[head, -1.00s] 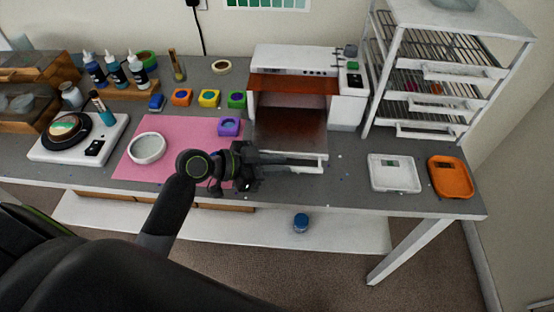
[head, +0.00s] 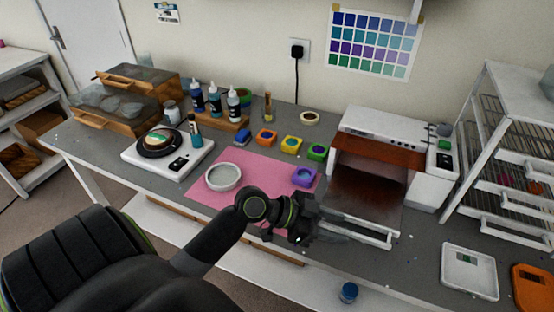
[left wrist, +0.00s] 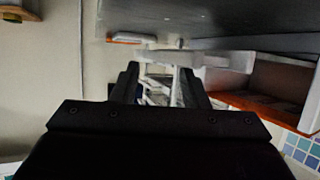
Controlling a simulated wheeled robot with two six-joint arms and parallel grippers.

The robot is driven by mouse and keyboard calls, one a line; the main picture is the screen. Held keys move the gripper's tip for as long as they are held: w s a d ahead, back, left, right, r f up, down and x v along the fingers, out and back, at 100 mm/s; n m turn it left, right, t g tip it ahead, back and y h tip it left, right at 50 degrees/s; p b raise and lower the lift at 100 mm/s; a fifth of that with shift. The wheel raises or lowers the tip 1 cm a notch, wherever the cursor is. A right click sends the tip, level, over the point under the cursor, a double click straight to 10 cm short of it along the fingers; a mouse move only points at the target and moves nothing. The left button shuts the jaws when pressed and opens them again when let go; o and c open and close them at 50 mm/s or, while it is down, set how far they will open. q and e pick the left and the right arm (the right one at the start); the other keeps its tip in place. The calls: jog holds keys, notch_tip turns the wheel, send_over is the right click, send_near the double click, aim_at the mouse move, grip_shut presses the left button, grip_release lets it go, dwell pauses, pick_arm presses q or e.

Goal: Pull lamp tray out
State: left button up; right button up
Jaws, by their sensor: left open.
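The curing lamp (head: 375,122) is a white box with an orange-brown shield, at the right of the bench. Its tray (head: 378,231) has a white front edge and handle, with a dark interior behind it. In the upside-down left wrist view the white tray front (left wrist: 215,60) runs across just beyond my fingers. My left gripper (head: 335,235) is open, close to the left part of the tray handle; I cannot tell whether it touches. In the left wrist view its two dark fingers (left wrist: 160,88) stand apart. My right gripper is not in view.
A pink mat (head: 240,180) with a round white mould (head: 223,177) lies left of the lamp. Several coloured pots stand behind it. A wire rack (head: 508,160) stands right of the lamp. A white scale (head: 469,271) and an orange tray (head: 532,288) lie at the right.

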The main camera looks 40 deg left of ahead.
pick_arm(q)
jog(key=v, duration=1.4)
jog(key=shift+s+a+b, duration=0.15)
jog(key=shift+a+b, duration=0.2)
dwell(0.3)
